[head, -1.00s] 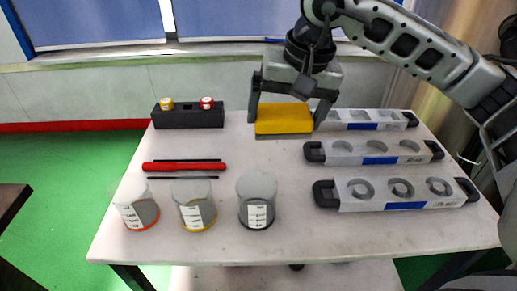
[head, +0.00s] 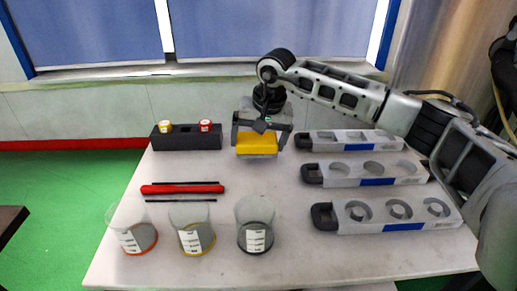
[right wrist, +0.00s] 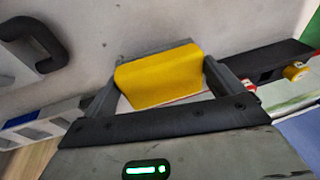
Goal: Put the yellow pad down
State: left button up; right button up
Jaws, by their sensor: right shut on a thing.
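The yellow pad (head: 257,142) has a grey layer under it and is at the back of the white table (head: 290,215), between the black holder and the grey trays. My right gripper (head: 258,147) points down and is shut on it, one finger at each end. In the right wrist view the pad (right wrist: 160,76) sits level between the fingers, close over the pale tabletop. I cannot tell whether its underside touches the table. My left gripper is not in view.
The black holder (head: 187,142) with a yellow-capped and a red-capped item is to the left. Grey trays (head: 366,172) are to the right. The table in front of the pad is clear.

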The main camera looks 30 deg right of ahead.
aim_at(261, 142)
notch_tip(261, 142, down, 3)
jog(key=shift+r, duration=0.2)
jog(key=shift+f, duration=0.2)
jog(key=shift+f, duration=0.1)
jog(key=o, duration=1.2)
jog(key=v, duration=1.2)
